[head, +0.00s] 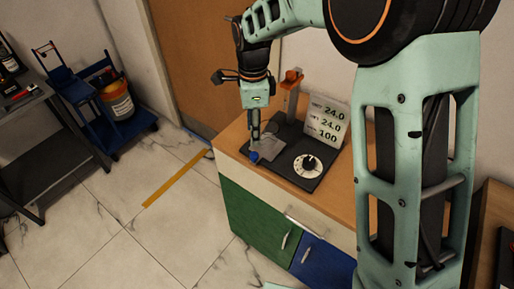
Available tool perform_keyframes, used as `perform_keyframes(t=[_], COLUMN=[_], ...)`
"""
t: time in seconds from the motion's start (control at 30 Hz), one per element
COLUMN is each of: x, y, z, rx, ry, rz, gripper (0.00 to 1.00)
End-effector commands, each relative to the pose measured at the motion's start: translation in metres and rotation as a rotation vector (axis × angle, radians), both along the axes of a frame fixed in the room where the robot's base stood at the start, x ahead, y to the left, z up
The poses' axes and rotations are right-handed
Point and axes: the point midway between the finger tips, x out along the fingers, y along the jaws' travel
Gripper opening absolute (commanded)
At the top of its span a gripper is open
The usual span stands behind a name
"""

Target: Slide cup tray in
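A black gauge rig base (291,178) lies on the wooden top of a cabinet. A flat grey plate (270,146), which looks like the cup tray, lies at its left part. A small blue knob (254,157) shows at the plate's front-left edge. My gripper (255,138) points down just above and behind the knob. Its fingers look close together, but they are too small to tell whether they are open or shut, or whether they touch the knob or plate. No cup shows on the plate.
A white dial (307,166) is on the rig's right part. A readout panel (327,121) stands behind it, next to an orange-topped post (292,90). The cabinet (250,212) has green and blue fronts. A blue cart (105,110) stands far left. My arm hides the right side.

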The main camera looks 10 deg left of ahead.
Motion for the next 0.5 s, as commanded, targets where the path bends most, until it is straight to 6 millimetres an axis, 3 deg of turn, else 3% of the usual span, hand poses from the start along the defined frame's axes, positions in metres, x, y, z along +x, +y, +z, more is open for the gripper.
perform_keyframes(t=[0.3,0.5], x=[-0.001,0.0], y=[-0.001,-0.001], z=[-0.06,-0.086], rx=[-0.002,-0.001], ry=[0.003,0.001], rz=[0.003,0.002], gripper=[0.37,0.37])
